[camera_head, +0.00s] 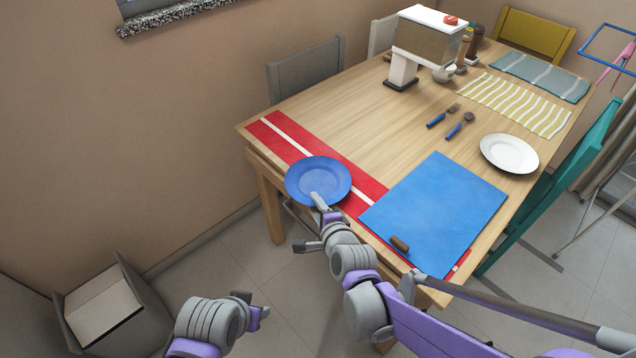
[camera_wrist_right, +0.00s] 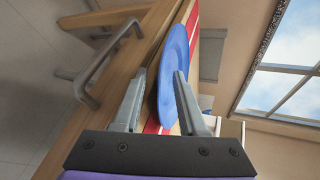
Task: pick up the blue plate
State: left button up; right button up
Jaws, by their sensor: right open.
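The blue plate (camera_head: 318,178) lies flat on a red and white striped mat (camera_head: 268,134) at the table's near left corner. My right gripper (camera_head: 320,202) is at the plate's near rim, overlapping it in the head view. In the right wrist view, the right gripper (camera_wrist_right: 159,74) has its fingers apart, with the plate (camera_wrist_right: 176,62) showing between and beyond them. Whether either finger touches the plate is unclear. My left gripper (camera_head: 256,311) is low at the left, off the table, and its jaw opening cannot be made out.
A blue mat (camera_head: 440,205) with a small brown item (camera_head: 399,244) lies right of the plate. A white plate (camera_head: 509,153), fork (camera_head: 443,116) and spoon (camera_head: 460,126) are farther back. A grey bar (camera_wrist_right: 92,75) stands beside the table edge in the wrist view.

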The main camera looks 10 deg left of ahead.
grip_shut()
dwell(1.4)
